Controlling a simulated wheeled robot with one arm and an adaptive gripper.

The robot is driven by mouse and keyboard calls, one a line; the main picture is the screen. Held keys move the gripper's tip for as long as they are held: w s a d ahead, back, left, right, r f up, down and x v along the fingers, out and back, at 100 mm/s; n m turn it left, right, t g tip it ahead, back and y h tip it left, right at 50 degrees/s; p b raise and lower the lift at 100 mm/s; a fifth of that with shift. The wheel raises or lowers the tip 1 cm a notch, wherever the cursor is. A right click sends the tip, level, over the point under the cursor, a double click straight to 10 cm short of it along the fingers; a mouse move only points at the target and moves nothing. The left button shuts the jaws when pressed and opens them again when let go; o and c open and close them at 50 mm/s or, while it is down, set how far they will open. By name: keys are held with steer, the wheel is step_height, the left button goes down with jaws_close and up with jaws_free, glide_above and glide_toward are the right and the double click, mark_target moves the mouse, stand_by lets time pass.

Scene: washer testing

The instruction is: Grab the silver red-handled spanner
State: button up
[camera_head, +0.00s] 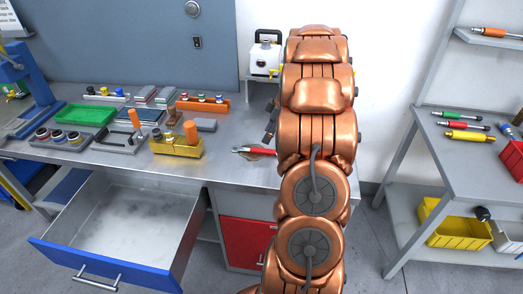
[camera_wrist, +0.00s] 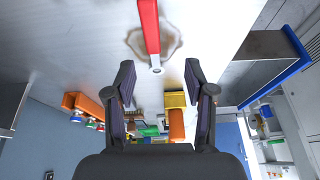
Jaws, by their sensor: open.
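The silver spanner with a red handle (camera_head: 262,151) lies on the grey bench near its front edge, just left of my arm. In the wrist view its red handle (camera_wrist: 149,28) runs down from the top edge and ends in a silver tip with a hole. The rest of it is out of that frame. My gripper (camera_wrist: 160,82) is open, with nothing between its two dark fingers. The handle's end shows just above the gap between the fingertips, apart from them. In the head view, my gripper (camera_head: 270,118) is partly hidden behind my copper arm.
An open drawer (camera_head: 130,215) with a blue front juts out at the lower left. Yellow (camera_head: 178,146) and orange holders, a green tray (camera_head: 88,114) and several small parts fill the bench's left. A shelf unit (camera_head: 455,140) stands right. Bench around the spanner is clear.

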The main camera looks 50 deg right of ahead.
mark_target(262, 150)
steer(key=shift+s+d+f, duration=0.1)
steer(key=shift+d+f, duration=0.15)
steer(key=shift+d, duration=0.3)
steer(key=shift+s+d+f, duration=0.1)
steer(key=shift+d+f, duration=0.1)
steer(key=shift+d, duration=0.35)
steer(key=shift+w+f, duration=0.1)
steer(key=shift+f, duration=0.1)
steer(key=shift+p+x, duration=0.65)
steer(key=shift+x, duration=0.4)
steer(key=a+f+p, duration=0.1)
steer(key=w+a+f+p, duration=0.1)
steer(key=f, duration=0.1)
steer(key=shift+w+f, duration=0.1)
steer(key=shift+w, duration=0.1)
steer(key=shift+w+f+p, duration=0.25)
steer(key=shift+f+p, duration=0.1)
steer(key=shift+f, duration=0.3)
steer(key=shift+f+b, duration=0.25)
steer(key=shift+b, duration=0.6)
steer(key=shift+a, duration=0.1)
jaws_close()
